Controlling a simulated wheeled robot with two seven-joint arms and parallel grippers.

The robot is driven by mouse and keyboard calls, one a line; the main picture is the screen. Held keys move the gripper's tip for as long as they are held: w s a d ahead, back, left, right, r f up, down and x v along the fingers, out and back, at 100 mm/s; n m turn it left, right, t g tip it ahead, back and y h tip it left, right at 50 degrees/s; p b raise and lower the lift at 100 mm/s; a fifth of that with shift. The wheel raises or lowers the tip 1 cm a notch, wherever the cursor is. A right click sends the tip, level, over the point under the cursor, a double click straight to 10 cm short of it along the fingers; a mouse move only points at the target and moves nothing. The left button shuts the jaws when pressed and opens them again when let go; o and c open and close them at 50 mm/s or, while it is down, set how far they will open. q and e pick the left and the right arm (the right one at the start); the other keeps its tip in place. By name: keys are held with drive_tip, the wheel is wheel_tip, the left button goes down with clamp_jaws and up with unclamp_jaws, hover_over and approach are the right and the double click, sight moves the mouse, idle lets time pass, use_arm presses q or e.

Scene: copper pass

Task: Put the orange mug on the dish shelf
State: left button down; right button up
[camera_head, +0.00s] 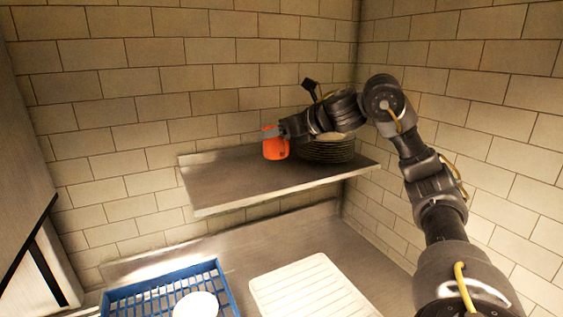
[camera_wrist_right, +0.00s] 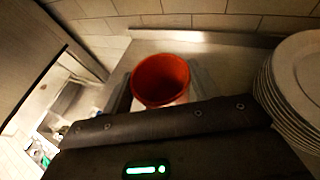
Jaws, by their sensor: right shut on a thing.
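The orange mug (camera_head: 275,149) is at the dish shelf in the head view, over its middle part and close to the back wall. My right gripper (camera_head: 272,133) is shut on the mug, with a finger across its upper side. In the right wrist view the mug (camera_wrist_right: 161,79) shows its open rim between the two fingers. The dish shelf (camera_head: 222,190) is a grey metal ledge on the wall. I cannot tell whether the mug's base touches the shelf. My left gripper is not in view.
A stack of plates (camera_head: 326,152) stands on the shelf's right part, behind my right arm; it also shows in the right wrist view (camera_wrist_right: 300,85). The shelf's left part is bare. Below are a blue rack (camera_head: 222,286) with a white dish (camera_head: 196,305) and a white ribbed drainboard (camera_head: 312,288).

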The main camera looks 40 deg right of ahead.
sight(282, 141)
drive_tip(key=d+f, duration=0.1)
drive_tip(key=f, duration=0.1)
drive_tip(key=w+d+f, duration=0.1)
drive_tip(key=d, duration=0.1)
drive_tip(key=shift+w+f, duration=0.2)
drive_tip(key=shift+f, duration=0.2)
drive_tip(key=shift+w+d+f+b, duration=0.1)
drive_tip(key=shift+f+b, duration=0.15)
drive_tip(key=shift+f, duration=0.65)
drive_tip(key=shift+w+d+f+b, duration=0.1)
drive_tip(key=shift+f+b, duration=0.15)
drive_tip(key=shift+f, duration=0.65)
drive_tip(key=shift+a, duration=0.1)
drive_tip(key=shift+f, duration=0.2)
drive_tip(key=o, duration=1.1)
drive_tip(key=shift+r, duration=0.1)
